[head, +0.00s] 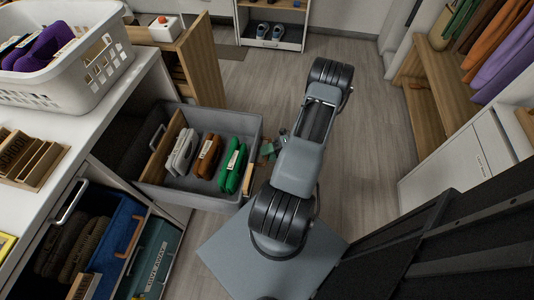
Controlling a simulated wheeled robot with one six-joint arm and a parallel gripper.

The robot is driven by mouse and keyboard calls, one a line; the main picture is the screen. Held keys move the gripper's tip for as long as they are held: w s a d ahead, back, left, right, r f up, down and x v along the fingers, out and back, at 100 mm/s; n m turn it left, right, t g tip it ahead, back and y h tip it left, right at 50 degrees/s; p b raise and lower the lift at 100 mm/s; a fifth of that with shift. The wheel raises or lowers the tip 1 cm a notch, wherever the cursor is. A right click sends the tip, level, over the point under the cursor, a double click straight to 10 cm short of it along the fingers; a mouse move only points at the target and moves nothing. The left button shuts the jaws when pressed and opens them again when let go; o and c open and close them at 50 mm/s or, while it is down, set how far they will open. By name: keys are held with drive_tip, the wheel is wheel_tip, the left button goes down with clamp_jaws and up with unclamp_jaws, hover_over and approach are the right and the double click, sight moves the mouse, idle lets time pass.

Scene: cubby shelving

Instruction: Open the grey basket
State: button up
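The grey basket (225,117) is pulled out of the white cubby unit and juts over the floor at the picture's centre-left. Its top is uncovered, and folded grey, brown and green items with pale labels lie inside. A wooden divider crosses its rear part. My arm reaches over the floor just right of the basket. Small teal and grey parts, seemingly my gripper (270,148), show beside the basket's outer end, mostly hidden by my arm. I cannot tell whether its fingers touch the basket or how far they are apart.
A blue bin (117,238) and a teal bin (157,255) sit in the cubbies below left. A white laundry basket (85,75) stands on the white top. A wooden bench (420,110) and white cabinet (450,165) line the right. The floor (240,85) beyond is clear.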

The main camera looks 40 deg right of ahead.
drive_tip(key=v, duration=1.4)
drive_tip(key=shift+p, duration=0.45)
drive_tip(key=shift+a, duration=0.1)
